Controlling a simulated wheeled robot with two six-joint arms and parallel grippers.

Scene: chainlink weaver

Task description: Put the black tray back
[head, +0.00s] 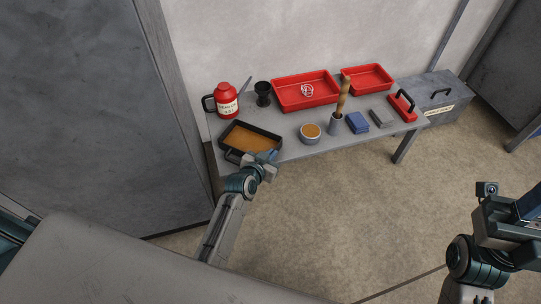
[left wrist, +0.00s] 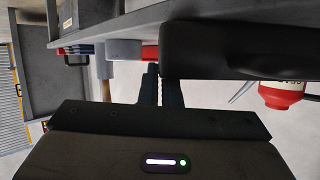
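The black tray (head: 281,141) holds an orange-brown layer and sits at the near left end of the table. It also fills the upper right of the left wrist view (left wrist: 240,50), seen from the side. My left gripper (head: 268,160) is at the tray's near right corner. In the left wrist view its two fingers (left wrist: 160,84) are close together at the end of the tray wall; one fingertip is hidden behind the tray. They look shut on the wall. My right arm (head: 490,225) is at the far right, away from the table; its fingers do not show clearly.
On the grey table (head: 290,150) a red bottle (head: 227,101) and a black cup (head: 263,92) stand behind the tray. Two red trays (head: 281,99) (head: 385,77) lie behind.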

